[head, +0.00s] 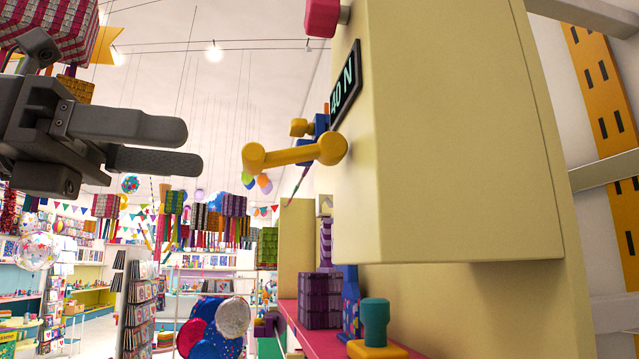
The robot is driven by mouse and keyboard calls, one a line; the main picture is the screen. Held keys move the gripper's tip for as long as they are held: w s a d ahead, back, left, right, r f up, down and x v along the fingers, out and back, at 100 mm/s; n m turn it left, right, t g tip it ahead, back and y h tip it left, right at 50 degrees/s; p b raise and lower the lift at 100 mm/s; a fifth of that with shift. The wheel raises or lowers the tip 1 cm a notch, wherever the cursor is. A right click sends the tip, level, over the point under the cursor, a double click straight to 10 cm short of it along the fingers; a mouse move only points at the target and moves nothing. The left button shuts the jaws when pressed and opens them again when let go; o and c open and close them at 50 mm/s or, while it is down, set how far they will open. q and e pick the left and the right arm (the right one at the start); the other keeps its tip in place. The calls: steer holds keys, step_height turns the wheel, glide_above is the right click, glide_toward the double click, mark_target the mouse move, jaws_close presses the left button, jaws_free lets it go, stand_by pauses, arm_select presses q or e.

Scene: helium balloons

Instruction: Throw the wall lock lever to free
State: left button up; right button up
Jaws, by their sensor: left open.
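A yellow lever (294,153) with rounded ends sticks out to the left from the front of a cream wall box (450,140). It lies nearly level. A dark display (345,85) reading "40 N" is on the box just above it. My left gripper (192,146) is at the left, open and empty, its two grey fingers pointing right toward the lever. In the picture a gap separates the fingertips from the lever's free end; the depth between them is hard to tell. My right gripper is not in view.
A red knob (323,17) sticks out from the box's upper front. Below is a pink shelf (400,349) with a purple patterned box (320,300) and a teal-topped yellow object (375,322). Balloons (212,327) and shop racks stand farther back.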

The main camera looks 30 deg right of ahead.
arm_select(q)
steer(key=p+v, duration=0.1)
steer(key=v, duration=0.3)
stand_by(0.4)
steer(key=shift+d, duration=0.15)
